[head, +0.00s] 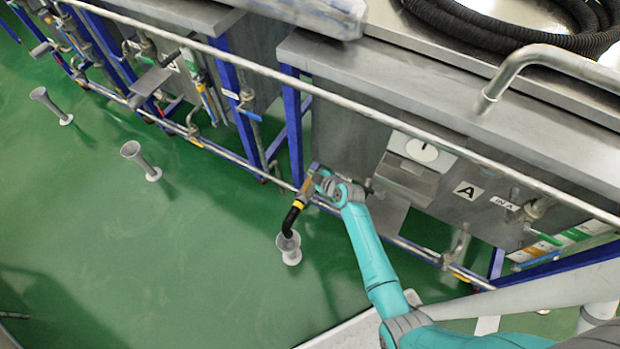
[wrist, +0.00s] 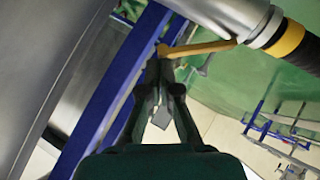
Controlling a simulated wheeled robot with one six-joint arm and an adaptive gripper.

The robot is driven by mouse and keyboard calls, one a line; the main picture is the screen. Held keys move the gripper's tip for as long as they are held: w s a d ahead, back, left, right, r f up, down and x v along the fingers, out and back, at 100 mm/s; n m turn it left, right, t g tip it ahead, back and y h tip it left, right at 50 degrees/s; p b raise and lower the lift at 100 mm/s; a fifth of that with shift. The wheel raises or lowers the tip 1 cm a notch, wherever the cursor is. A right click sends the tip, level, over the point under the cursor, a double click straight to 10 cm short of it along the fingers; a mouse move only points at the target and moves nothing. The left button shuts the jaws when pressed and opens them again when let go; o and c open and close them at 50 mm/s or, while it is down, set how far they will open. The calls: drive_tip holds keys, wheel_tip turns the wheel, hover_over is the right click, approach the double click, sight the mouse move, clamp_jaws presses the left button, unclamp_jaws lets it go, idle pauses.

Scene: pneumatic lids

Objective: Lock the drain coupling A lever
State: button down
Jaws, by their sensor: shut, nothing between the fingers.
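The drain coupling (wrist: 236,14) is a silver cylinder at the top of the wrist view. Its black hose (wrist: 307,52) has a yellow band. The hose (head: 291,219) also shows in the head view, running down into a pale funnel (head: 289,251) on the floor. An orange-yellow lever (wrist: 203,47) sticks out sideways from the coupling. My gripper (wrist: 165,58) is shut and empty, its fingertips at the lever's free end. I cannot tell whether they touch it. In the head view my gripper (head: 318,182) is beside the coupling, which it partly hides.
A steel tank front marked A (head: 466,190) rises behind my arm. Blue frame posts (head: 292,125) and a long pipe rail (head: 330,97) run along the tanks. Another funnel (head: 140,160) stands farther left. The green floor (head: 120,260) in front is mostly clear.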

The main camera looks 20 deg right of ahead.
drive_tip(key=shift+w+d+f, duration=0.35)
drive_tip(key=shift+d+f, duration=0.05)
drive_tip(key=shift+d, duration=0.05)
idle(0.5)
drive_tip(key=shift+s, duration=0.1)
